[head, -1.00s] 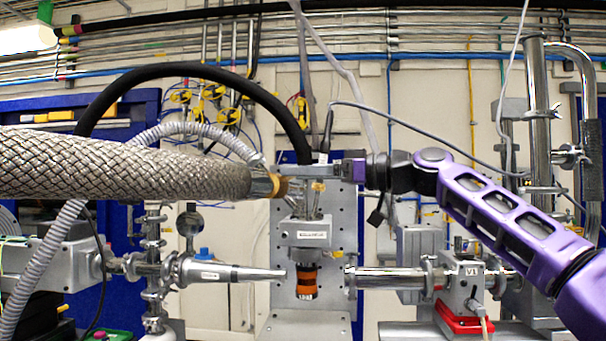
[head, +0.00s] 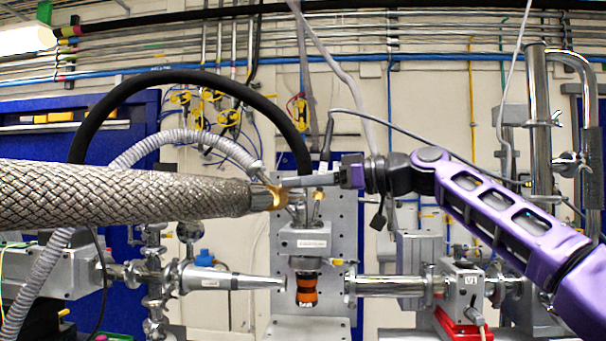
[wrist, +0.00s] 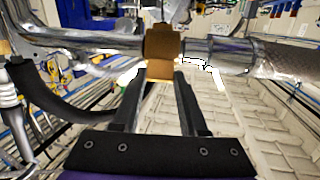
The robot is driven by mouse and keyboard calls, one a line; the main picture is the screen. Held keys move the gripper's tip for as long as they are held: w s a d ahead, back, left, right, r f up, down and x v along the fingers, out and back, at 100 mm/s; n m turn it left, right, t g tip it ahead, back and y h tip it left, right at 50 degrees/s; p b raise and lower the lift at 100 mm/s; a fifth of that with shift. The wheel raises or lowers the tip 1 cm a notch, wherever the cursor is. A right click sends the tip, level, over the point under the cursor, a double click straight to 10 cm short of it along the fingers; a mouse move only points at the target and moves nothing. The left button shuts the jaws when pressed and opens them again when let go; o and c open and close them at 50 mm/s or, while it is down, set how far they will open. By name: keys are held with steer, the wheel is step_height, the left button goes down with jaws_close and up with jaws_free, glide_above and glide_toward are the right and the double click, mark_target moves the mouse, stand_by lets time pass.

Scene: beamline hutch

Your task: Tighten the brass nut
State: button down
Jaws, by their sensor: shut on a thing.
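The brass nut (head: 276,197) sits at the right end of the thick braided metal hose (head: 120,193), left of centre in the head view. In the wrist view the nut (wrist: 161,50) is a tan-gold block around a shiny metal pipe (wrist: 90,40), with the braided hose (wrist: 290,66) to its right. My gripper (head: 285,183) reaches in from the right with its fingers at the nut. In the wrist view my gripper (wrist: 163,76) has its two dark fingers at the nut's lower part, shut on it. The exact finger contact is partly hidden.
Below the nut stands a grey-headed unit with an orange-banded cylinder (head: 306,289). A tapered metal nozzle (head: 230,280) points at it from the left, a steel tube (head: 390,285) from the right. A black hose (head: 190,78) arches behind. A perforated plate (head: 343,230) stands behind.

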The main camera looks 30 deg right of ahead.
steer(key=shift+r+p, duration=0.15)
steer(key=shift+p, duration=0.2)
steer(key=shift+c, duration=2.2)
jaws_free()
steer(key=r+p+v, duration=0.1)
steer(key=v, duration=1.6)
